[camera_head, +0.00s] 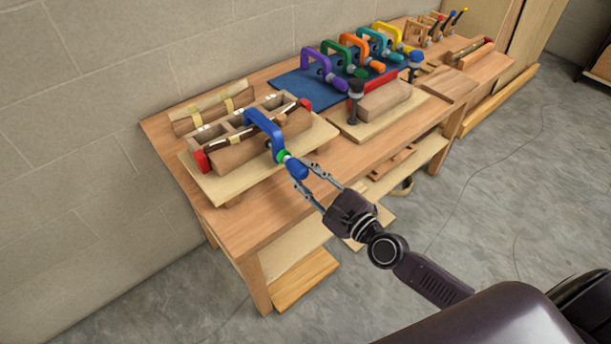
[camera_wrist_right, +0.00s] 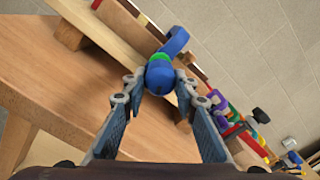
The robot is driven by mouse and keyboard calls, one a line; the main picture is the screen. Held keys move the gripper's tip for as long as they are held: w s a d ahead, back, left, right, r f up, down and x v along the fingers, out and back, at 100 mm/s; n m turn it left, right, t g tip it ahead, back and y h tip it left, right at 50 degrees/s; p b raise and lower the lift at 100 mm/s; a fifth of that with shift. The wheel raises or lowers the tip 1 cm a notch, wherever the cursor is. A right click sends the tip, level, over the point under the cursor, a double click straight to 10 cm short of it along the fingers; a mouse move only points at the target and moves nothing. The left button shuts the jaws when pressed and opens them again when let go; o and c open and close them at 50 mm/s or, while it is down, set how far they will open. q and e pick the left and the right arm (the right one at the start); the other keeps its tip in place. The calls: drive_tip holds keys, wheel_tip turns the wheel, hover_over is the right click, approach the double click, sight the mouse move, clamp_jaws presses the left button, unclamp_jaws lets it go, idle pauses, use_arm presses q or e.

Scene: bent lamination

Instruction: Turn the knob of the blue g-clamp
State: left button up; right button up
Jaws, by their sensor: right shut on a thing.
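The blue g-clamp (camera_head: 263,130) sits across the bent wooden lamination (camera_head: 230,153) on the near form. Its blue knob (camera_head: 296,168) with a green collar points toward me at the table's front. My right gripper (camera_head: 301,173) is shut on the knob, a fingertip at each side. In the right wrist view the knob (camera_wrist_right: 160,76) is between the tips of my right gripper (camera_wrist_right: 158,88), with the blue frame (camera_wrist_right: 176,42) behind it. My left gripper is not in view.
A pale base board (camera_head: 222,190) carries the form on the wooden table (camera_head: 237,223). Purple (camera_head: 317,62), green, orange, teal and yellow clamps stand on a blue mat (camera_head: 290,86) farther back. A second form (camera_head: 385,101) with a black clamp (camera_head: 354,101) stands to the right.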

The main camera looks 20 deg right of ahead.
drive_tip(key=shift+w+r, duration=0.15)
drive_tip(key=shift+r, duration=0.25)
drive_tip(key=o, duration=0.9)
drive_tip(key=shift+c, duration=0.2)
drive_tip(key=o, duration=0.3)
drive_tip(key=shift+w+a+f, duration=0.15)
drive_tip(key=shift+f, duration=0.15)
drive_tip(key=shift+s+d+f, duration=0.1)
drive_tip(key=shift+s+d, duration=0.1)
drive_tip(key=shift+s, duration=0.25)
drive_tip(key=v, duration=1.1)
